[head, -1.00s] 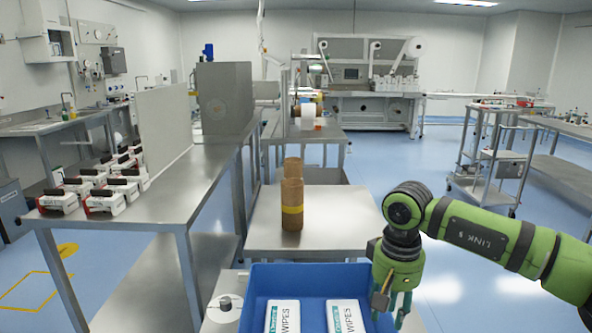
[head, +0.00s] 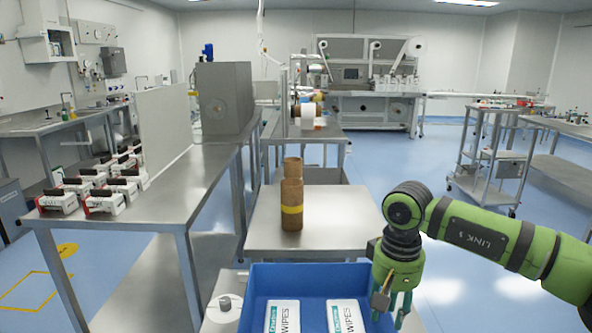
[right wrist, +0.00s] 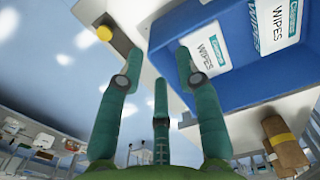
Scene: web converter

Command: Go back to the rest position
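My right gripper (head: 392,302) hangs fingers down at the right edge of the blue bin in the head view. In the right wrist view its green fingers (right wrist: 157,80) are spread apart with nothing between them, so it is open and empty. The blue bin (head: 352,270) holds two white wipes packs, a left one (head: 283,317) and a right one (head: 346,317). In the right wrist view the bin (right wrist: 165,52) lies beyond the fingertips, with a wipes pack (right wrist: 207,55) inside. My left gripper is not in view.
Brown cardboard cores (head: 292,205) stand on a steel table (head: 335,225) behind the bin. A white roll (head: 224,310) is left of the bin. A long steel bench (head: 165,205) with several red-and-white devices runs along the left. Blue floor is open at the right, before a cart (head: 490,165).

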